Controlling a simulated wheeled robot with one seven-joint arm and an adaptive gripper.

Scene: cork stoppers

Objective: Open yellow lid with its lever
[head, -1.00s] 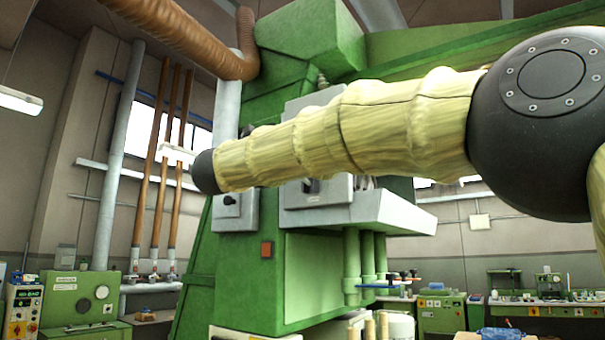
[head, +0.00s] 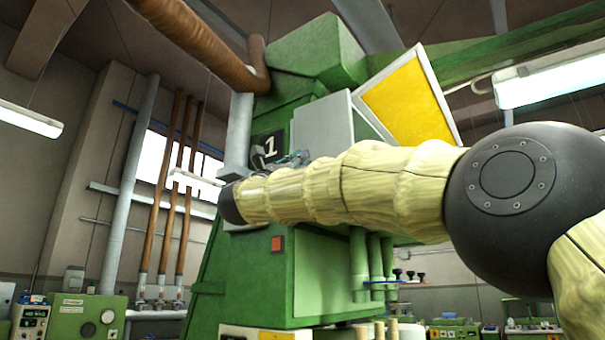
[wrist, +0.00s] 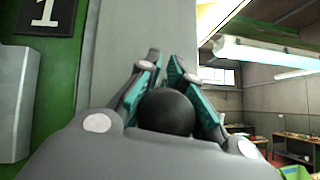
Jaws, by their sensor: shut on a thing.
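The yellow lid (head: 408,101) is a yellow panel in a white frame. It stands tilted out from the upper right of the green machine, above my arm. A strip of yellow (wrist: 216,16) also shows at the top of the wrist view. My gripper (wrist: 165,72) has its teal-padded fingers around a dark round knob (wrist: 166,113), which looks like the lever's end. The rest of the lever is hidden. In the head view my gripper (head: 288,160) is partly hidden behind my arm, in front of the machine.
The green machine (head: 325,265) fills the middle, with a grey panel (head: 320,128) and a black plate marked 1 (head: 270,148). A ceiling lamp (head: 550,75) hangs at the upper right. Low benches stand at the back right.

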